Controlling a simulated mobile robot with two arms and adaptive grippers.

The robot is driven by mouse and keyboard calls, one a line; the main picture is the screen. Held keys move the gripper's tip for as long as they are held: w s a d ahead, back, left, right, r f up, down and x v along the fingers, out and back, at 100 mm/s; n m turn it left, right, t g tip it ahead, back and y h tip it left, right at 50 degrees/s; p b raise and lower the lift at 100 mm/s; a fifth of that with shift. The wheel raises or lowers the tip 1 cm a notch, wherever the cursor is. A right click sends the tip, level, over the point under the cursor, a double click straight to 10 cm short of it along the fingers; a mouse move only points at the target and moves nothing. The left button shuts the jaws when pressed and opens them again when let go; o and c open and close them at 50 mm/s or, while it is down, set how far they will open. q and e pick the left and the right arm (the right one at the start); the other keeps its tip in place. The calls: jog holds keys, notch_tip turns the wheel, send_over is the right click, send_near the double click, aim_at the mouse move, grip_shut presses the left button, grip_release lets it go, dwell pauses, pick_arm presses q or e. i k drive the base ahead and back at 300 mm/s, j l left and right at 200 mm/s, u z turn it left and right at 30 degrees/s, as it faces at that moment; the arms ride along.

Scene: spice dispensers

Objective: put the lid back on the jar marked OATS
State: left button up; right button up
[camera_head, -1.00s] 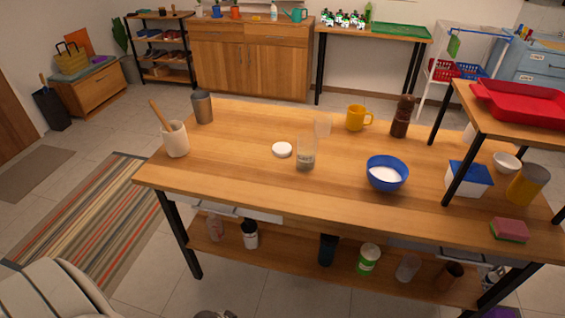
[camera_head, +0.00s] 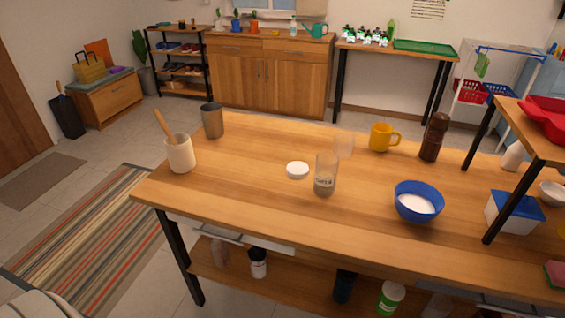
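A clear glass jar (camera_head: 326,174) stands upright and open on the wooden table, with greyish contents at its bottom and a small dark label too blurred to read. A white round lid (camera_head: 298,170) lies flat on the table just left of the jar, apart from it. Neither of my grippers is in view.
The table (camera_head: 255,180) also holds a blue bowl (camera_head: 418,203) of white powder, a yellow mug (camera_head: 382,137), a brown mill (camera_head: 434,137), a grey metal cup (camera_head: 212,120) and a white crock (camera_head: 180,152) with a wooden utensil. A raised shelf stands at the right.

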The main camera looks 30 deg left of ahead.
aim_at(327, 161)
jog(key=i+j+u, duration=0.2)
jog(key=i+u, duration=0.2)
jog(key=i, duration=0.15)
jog(key=i+u, duration=0.4)
jog(key=i, duration=0.2)
